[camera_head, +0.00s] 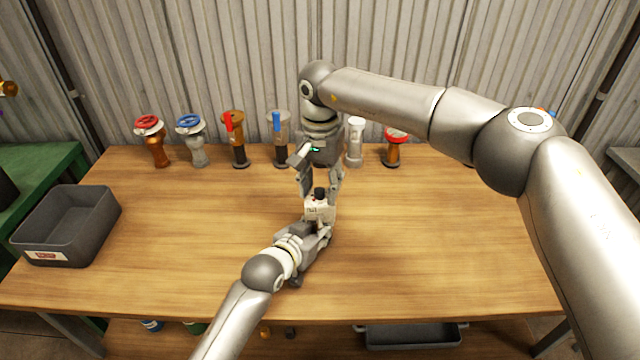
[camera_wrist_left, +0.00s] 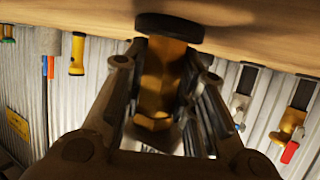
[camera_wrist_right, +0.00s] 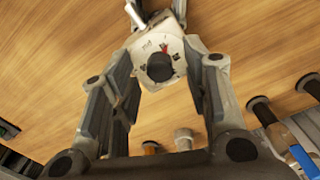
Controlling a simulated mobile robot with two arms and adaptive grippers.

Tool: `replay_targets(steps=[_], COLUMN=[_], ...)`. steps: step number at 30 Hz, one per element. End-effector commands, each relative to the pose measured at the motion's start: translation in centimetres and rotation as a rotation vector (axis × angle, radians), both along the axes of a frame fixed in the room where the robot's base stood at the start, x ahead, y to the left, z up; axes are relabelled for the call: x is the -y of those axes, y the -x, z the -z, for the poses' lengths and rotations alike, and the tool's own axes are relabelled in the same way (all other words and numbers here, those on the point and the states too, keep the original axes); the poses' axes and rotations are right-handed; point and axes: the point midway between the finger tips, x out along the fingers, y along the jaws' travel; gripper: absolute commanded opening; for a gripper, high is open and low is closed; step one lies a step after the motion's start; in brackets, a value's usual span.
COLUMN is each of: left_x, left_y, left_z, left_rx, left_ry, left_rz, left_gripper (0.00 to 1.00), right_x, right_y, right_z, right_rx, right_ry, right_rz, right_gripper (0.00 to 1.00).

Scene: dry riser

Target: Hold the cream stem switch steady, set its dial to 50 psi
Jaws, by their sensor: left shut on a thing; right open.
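The cream stem switch (camera_head: 318,210) stands upright near the middle of the bench, with a black knob (camera_head: 320,193) on top. In the right wrist view its cream dial face (camera_wrist_right: 146,48) shows a red mark and small print that I cannot read. My left gripper (camera_head: 322,229) is shut on its brass stem (camera_wrist_left: 157,85), just above the round black base (camera_wrist_left: 170,26). My right gripper (camera_head: 320,188) comes down from above and is open. Its fingers stand either side of the black knob (camera_wrist_right: 160,67), apparently without gripping it.
Several valves, including a red-wheel one (camera_head: 150,126) and a blue-wheel one (camera_head: 190,123), line the back of the bench (camera_head: 440,240). A grey bin (camera_head: 68,226) is at the left end. The bench right of the switch is clear.

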Motion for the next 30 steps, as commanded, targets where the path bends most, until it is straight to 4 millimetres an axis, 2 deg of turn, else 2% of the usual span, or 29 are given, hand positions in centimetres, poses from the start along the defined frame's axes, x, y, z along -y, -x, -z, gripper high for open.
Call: replay_targets(steps=[3, 13, 30], left_x=[-0.02, -0.02, -0.04], left_y=[0.00, -0.01, -0.02], left_z=[0.04, 0.03, 0.03], left_rx=[-0.001, -0.001, -0.001], left_ry=[0.000, 0.000, -0.001], left_rz=[0.000, 0.000, -0.001], left_gripper=[0.00, 0.00, 0.00], right_x=[0.01, 0.02, 0.05], right_y=[0.00, 0.00, -0.01], right_z=[0.00, -0.02, -0.04], right_rx=[0.000, 0.000, 0.000], right_ry=[0.000, 0.000, 0.001], right_rz=[0.000, 0.000, 0.055], right_gripper=[0.42, 0.00, 0.00])
